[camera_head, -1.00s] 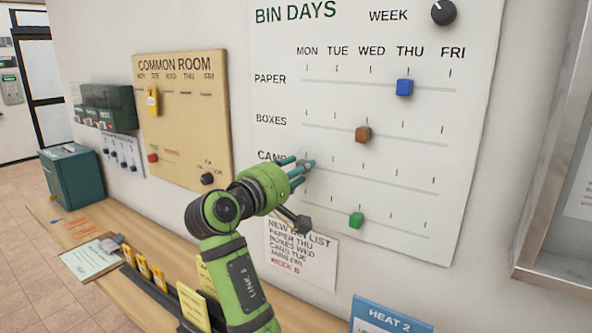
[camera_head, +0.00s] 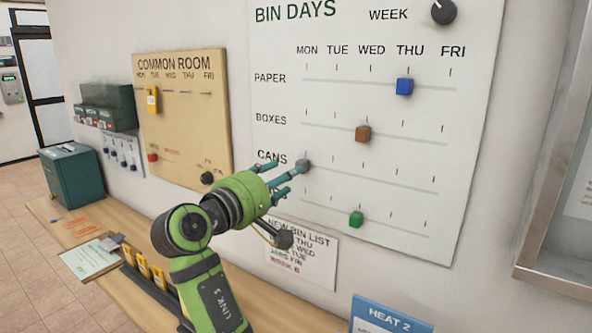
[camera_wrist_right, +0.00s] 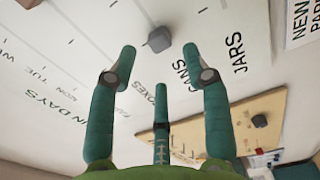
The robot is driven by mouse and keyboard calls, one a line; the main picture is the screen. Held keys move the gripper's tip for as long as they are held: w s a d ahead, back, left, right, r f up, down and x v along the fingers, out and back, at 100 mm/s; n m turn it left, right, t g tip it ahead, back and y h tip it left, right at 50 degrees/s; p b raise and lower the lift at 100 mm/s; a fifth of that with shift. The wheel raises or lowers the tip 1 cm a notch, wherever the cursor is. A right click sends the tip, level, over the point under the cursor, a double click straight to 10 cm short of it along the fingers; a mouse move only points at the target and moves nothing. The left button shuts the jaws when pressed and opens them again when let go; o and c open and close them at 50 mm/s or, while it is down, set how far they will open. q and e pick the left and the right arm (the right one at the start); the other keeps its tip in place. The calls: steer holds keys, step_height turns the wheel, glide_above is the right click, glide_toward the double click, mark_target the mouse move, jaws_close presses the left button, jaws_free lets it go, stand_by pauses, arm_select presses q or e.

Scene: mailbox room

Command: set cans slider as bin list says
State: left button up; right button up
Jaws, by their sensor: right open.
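The grey cans slider (camera_head: 303,166) sits at the left end of the CANS row, under MON, on the white BIN DAYS board (camera_head: 470,150). It also shows in the right wrist view (camera_wrist_right: 159,39), just beyond and between the fingertips. My right gripper (camera_head: 288,178) is open and empty, to the left of the slider; whether a fingertip touches it I cannot tell. Its fingers also show in the wrist view (camera_wrist_right: 159,60). The NEW BIN LIST (camera_head: 310,262) hangs below, partly hidden by my arm. My left gripper is not in view.
On the same board are the blue paper slider (camera_head: 404,87), brown boxes slider (camera_head: 363,134), green jars slider (camera_head: 356,219) and black WEEK knob (camera_head: 443,11). The tan COMMON ROOM board (camera_head: 190,110) is at left. A wooden shelf (camera_head: 270,310) runs below.

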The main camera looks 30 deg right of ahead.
steer(key=v, duration=0.7)
stand_by(0.4)
